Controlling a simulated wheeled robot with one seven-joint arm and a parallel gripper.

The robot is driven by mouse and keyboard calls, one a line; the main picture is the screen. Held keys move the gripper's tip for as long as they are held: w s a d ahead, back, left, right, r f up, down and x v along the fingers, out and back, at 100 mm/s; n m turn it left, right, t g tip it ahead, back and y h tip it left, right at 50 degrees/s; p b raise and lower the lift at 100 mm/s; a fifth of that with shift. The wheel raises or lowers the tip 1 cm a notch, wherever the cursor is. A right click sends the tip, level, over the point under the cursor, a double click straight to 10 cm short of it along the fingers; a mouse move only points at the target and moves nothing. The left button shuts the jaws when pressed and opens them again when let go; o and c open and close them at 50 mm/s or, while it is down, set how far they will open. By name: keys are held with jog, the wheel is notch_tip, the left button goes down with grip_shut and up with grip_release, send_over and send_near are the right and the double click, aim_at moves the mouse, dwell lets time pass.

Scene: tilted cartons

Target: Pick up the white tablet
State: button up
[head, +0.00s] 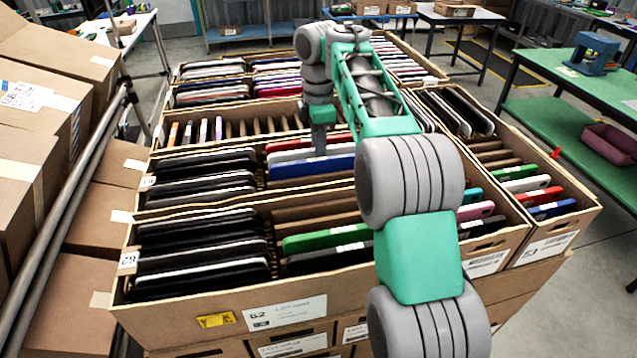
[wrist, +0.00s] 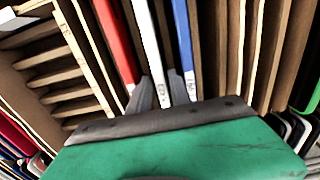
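The white tablet (head: 290,155) stands on edge in a carton row, between a red tablet (head: 286,145) and a blue tablet (head: 300,168). In the wrist view the white tablet (wrist: 149,42) runs down between the red tablet (wrist: 114,42) and the blue tablet (wrist: 183,38). My gripper (head: 319,143) points down at this row. In the wrist view its two dark fingertips (wrist: 160,78) are apart, one on each side of the white tablet. They look open around it, with little room to either side.
Brown cardboard dividers (wrist: 232,45) stand close beside the blue tablet. Black tablets (head: 205,175) fill the row to the left, and a green tablet (head: 325,238) stands in the carton in front. Stacked cartons (head: 40,130) and a rail flank the left side.

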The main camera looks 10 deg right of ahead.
jog(key=shift+r, duration=0.15)
grip_shut()
jog(key=shift+r, duration=0.15)
